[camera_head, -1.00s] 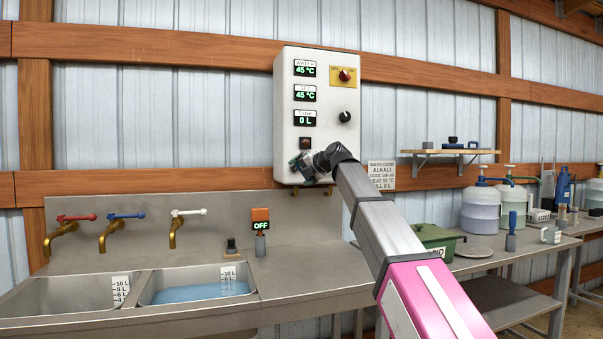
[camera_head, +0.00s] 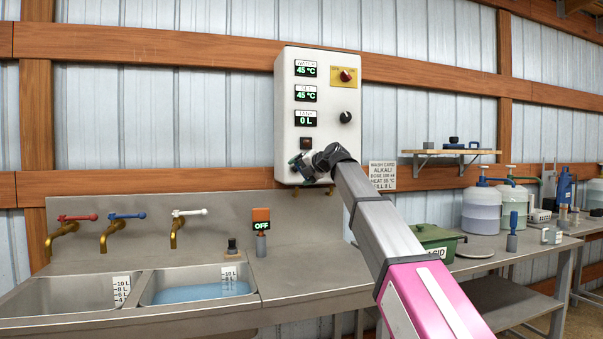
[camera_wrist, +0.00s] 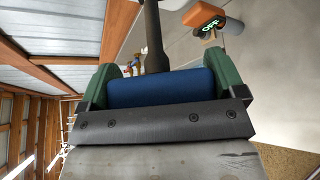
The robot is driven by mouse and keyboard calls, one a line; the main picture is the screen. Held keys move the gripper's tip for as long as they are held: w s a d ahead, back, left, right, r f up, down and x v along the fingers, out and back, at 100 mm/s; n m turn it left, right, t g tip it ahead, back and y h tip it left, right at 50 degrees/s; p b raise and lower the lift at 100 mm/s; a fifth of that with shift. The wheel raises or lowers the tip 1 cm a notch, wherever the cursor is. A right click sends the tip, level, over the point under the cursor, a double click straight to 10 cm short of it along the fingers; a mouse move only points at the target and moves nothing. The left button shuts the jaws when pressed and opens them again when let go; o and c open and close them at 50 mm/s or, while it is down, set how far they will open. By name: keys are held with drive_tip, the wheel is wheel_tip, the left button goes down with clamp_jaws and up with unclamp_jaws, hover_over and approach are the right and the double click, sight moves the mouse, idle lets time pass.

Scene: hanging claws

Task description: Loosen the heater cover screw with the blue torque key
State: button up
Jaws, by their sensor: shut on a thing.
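The white heater box (camera_head: 318,70) hangs on the wall above the sink counter. My gripper (camera_head: 303,166) is at the box's lower front, where it covers part of the surface. In the wrist view, my gripper's green fingers (camera_wrist: 164,84) are shut on the blue handle of the torque key (camera_wrist: 165,90). The key's dark shaft runs away from the fingers and out at the top of the picture. The cover screw cannot be made out. Whether the key's tip touches it is hidden.
Displays, a red switch (camera_head: 345,76) and a black knob (camera_head: 345,117) sit on the box above my gripper. The sink (camera_head: 150,302) with taps is below left. A green bin (camera_head: 437,240) stands right of my arm. A shelf (camera_head: 450,152) is further right.

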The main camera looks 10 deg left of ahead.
drive_tip(key=shift+w+a, duration=0.2)
drive_tip(key=shift+w, duration=0.05)
idle(0.4)
drive_tip(key=shift+n+h, duration=0.6)
drive_tip(key=shift+n, duration=0.1)
drive_tip(key=shift+w+d+f+n+t+h, duration=0.1)
drive_tip(key=shift+n+t+h, duration=0.15)
drive_tip(key=shift+n+h, duration=0.3)
drive_tip(key=shift+d+n+t+h, duration=0.1)
drive_tip(key=shift+n+t+h, duration=0.15)
drive_tip(key=shift+n+h, duration=0.3)
drive_tip(key=shift+a+n+t+h, duration=0.15)
drive_tip(key=shift+n+t+h, duration=0.15)
drive_tip(key=shift+h, duration=0.4)
